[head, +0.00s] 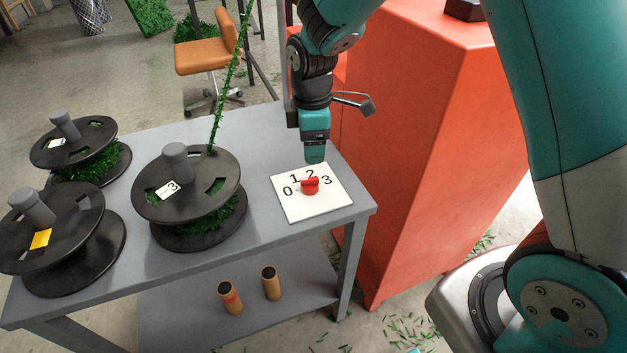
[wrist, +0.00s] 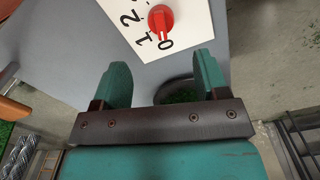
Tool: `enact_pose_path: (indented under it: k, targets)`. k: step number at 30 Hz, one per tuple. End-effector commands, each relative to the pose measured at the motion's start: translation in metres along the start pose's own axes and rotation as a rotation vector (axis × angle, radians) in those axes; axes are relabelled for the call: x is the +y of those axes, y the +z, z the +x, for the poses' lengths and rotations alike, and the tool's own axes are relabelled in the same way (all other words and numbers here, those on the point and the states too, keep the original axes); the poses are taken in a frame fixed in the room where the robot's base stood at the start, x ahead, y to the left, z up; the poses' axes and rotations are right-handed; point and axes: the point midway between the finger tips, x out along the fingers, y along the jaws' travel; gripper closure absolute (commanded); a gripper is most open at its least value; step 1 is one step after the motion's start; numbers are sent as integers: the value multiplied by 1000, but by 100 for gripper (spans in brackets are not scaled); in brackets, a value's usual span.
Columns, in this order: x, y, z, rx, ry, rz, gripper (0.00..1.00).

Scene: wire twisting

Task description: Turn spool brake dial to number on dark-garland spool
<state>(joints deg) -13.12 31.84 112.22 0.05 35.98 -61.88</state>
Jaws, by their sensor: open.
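The brake dial is a red knob (head: 310,186) on a white plate (head: 333,206) marked 0, 1, 2 and 3. In the wrist view the knob (wrist: 160,21) has its ridge toward the 0. A dark spool (head: 187,215) with green garland carries a label (head: 168,190) reading 3. The back-left spool (head: 100,130) holds darker green garland; its label (head: 56,143) is too small to read. My gripper (head: 314,155) is open and empty, pointing down above the plate's back edge, apart from the knob. It also shows in the wrist view (wrist: 163,82).
A front-left spool (head: 70,245) with a yellow label looks bare. A garland strand (head: 228,85) rises from the middle spool. The grey table (head: 258,240) is clear between that spool and the plate. An orange-red cabinet (head: 425,130) stands close on the right. Two tubes (head: 230,297) stand below.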

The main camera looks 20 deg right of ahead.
Motion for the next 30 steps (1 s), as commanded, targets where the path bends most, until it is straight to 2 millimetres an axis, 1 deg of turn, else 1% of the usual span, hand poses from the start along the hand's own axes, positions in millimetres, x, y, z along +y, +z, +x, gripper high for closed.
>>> enact_pose_path:
  k: [1,6,9,13,16,19,28,29,30]
  targets:
    - [-1,0,14,-3,-6,0,33]
    - [-1,0,52,-2,-5,0,33]
    - [-1,0,72,-1,-4,0,33]
    - [-1,-1,92,-1,-3,-1,33]
    - [0,-1,102,0,-1,-1,33]
    - [0,-2,107,1,0,-1,33]
    - [0,-2,109,1,1,-1,33]
    - [0,-2,109,1,1,-1,40]
    - [0,-2,109,1,1,-1,49]
